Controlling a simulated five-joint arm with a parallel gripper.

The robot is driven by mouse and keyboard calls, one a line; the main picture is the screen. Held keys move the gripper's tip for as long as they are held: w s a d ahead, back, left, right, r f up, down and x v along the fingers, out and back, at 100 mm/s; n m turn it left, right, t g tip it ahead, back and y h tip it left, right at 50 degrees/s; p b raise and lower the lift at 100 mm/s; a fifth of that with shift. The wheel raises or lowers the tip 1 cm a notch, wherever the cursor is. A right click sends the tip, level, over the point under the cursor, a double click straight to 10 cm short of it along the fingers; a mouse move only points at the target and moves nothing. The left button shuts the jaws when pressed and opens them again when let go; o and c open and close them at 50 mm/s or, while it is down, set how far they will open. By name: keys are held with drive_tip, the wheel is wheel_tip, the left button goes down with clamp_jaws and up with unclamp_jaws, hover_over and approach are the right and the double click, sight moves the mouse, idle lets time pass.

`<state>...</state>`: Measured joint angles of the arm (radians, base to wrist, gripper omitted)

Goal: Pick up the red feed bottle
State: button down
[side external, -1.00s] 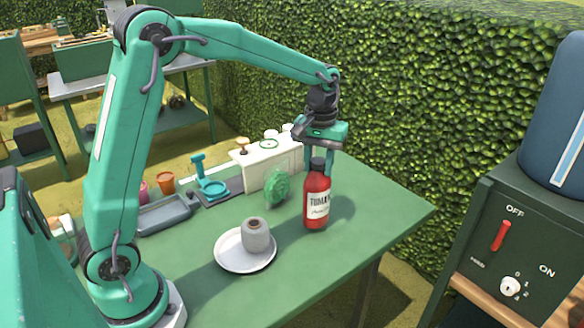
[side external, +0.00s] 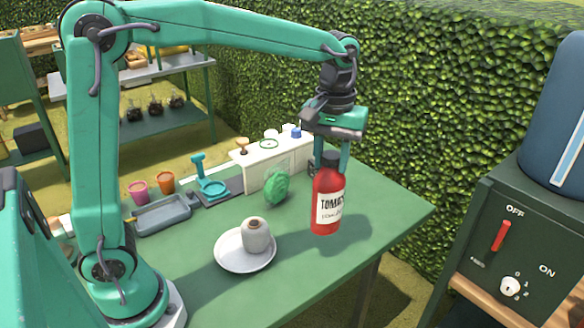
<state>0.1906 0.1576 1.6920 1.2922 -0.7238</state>
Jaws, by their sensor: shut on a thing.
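The red feed bottle (side external: 328,203) has a white label reading "TOMA…" and a dark cap. It is upright near the right part of the green table. My gripper (side external: 331,160) points down from above and is shut on the bottle's cap and neck.
A white plate (side external: 230,257) with a grey spool-like item (side external: 257,235) stands left of the bottle. A green round item (side external: 277,188), a white rack (side external: 262,165) and a grey tray (side external: 163,215) are behind. The table's right end is clear.

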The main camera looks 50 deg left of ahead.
drive_tip(key=shift+s+d+r, duration=0.35)
drive_tip(key=shift+d+r, duration=0.15)
drive_tip(key=shift+d, duration=0.15)
